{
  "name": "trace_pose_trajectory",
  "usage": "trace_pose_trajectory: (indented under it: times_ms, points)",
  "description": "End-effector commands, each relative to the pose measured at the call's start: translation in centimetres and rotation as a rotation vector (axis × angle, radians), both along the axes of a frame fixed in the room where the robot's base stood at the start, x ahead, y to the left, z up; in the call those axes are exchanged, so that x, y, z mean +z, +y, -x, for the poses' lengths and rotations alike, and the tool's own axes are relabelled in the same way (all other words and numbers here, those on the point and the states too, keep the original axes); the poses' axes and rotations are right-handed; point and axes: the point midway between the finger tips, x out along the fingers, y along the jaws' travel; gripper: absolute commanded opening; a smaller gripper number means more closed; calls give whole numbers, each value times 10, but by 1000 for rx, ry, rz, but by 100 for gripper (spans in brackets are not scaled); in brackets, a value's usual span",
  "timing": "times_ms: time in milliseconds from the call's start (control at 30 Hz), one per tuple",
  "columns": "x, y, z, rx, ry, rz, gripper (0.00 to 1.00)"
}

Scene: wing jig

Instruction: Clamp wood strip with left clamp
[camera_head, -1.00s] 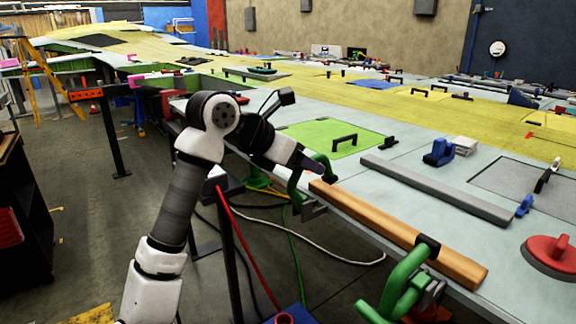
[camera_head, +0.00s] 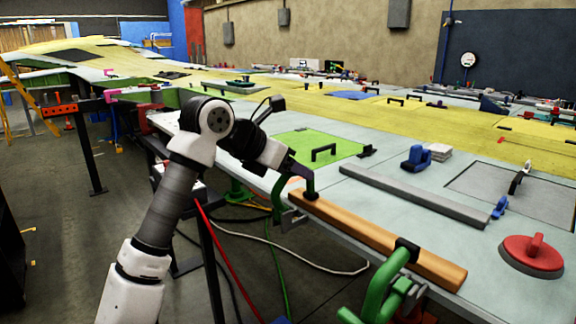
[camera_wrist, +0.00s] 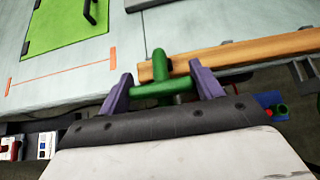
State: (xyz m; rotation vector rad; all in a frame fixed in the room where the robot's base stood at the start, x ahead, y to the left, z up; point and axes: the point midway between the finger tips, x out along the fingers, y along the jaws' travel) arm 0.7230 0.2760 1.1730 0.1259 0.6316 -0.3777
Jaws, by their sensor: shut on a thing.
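The wood strip (camera_head: 375,235) is a long orange-brown bar lying along the table's near edge. The left clamp (camera_head: 279,195) is green and sits on the edge at the strip's far-left end. Its dark pad is at the top of the strip end; firm contact is hard to tell. My gripper (camera_head: 304,172) is at the left clamp's upper part. In the wrist view, its purple fingers stand either side of the green clamp bar (camera_wrist: 160,88), shut on it. The strip (camera_wrist: 235,55) shows behind. The right clamp (camera_head: 385,285) is green, with its black pad over the strip's near part.
A grey bar (camera_head: 415,195) lies on the table behind the strip. A green panel with a black handle (camera_head: 322,150), a blue tool (camera_head: 416,159) and a red suction cup (camera_head: 532,256) are also there. Cables hang below the edge.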

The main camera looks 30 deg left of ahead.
Motion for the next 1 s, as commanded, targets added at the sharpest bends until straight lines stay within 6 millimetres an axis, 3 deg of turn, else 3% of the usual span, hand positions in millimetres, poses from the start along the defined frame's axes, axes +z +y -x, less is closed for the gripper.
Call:
trace_pose_trajectory:
  times_ms: [33, 67, 233, 633, 1000]
  points:
    - [-3, -1, -1, -3, 5, 1, 24]
    - [-3, -1, -1, -3, 5, 1, 67]
    - [-2, -1, -1, -2, 3, 1, 87]
    - [4, 4, 7, 2, 0, -1, 87]
    - [50, 27, 66, 2, 2, -1, 87]
